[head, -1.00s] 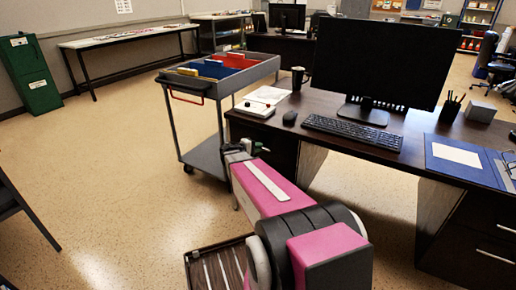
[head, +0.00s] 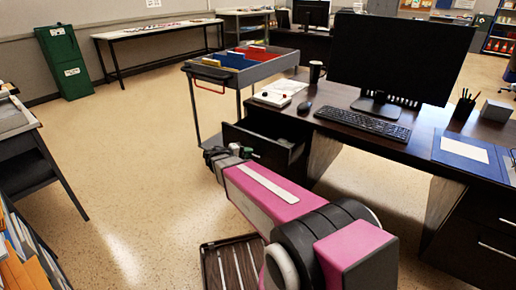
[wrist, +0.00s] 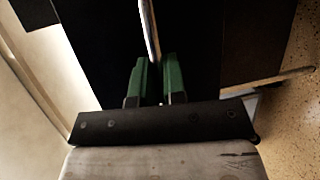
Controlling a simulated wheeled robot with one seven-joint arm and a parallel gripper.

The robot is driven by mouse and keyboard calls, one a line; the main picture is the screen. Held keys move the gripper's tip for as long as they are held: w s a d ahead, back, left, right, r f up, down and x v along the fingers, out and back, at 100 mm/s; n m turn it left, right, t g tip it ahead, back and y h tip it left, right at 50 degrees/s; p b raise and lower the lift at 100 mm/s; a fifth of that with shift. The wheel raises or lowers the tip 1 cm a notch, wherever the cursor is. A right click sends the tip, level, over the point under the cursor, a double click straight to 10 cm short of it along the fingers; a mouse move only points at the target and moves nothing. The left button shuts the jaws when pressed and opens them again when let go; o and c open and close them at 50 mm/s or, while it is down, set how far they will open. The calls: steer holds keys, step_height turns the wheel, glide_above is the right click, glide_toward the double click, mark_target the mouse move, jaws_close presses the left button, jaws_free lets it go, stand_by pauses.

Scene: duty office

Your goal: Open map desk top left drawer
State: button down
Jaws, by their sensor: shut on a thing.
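The desk (head: 330,116) has a dark wood top and drawers at both ends. Its top left drawer (head: 262,142) stands pulled out in the head view, and its inside shows from above. My gripper (head: 226,155) is at the front of that drawer, small and partly hidden by my arm. In the wrist view my gripper's green fingers (wrist: 158,80) are shut on the metal bar handle (wrist: 149,30) of the drawer. The dark drawer front (wrist: 105,50) fills much of that view behind the fingers.
A grey cart (head: 240,72) with coloured folders stands just behind the open drawer. A monitor (head: 400,55), keyboard (head: 362,123) and blue folder (head: 468,148) are on the desk. A table (head: 15,120) stands at the left. The floor (head: 130,160) between is clear.

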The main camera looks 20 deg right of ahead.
steer(key=s+a, duration=0.9)
steer(key=a, duration=0.3)
steer(key=shift+s, duration=0.15)
steer(key=c, duration=1.2)
jaws_free()
steer(key=shift+a, duration=0.1)
steer(key=v, duration=1)
steer(key=shift+a, duration=0.25)
steer(key=shift+a, duration=0.15)
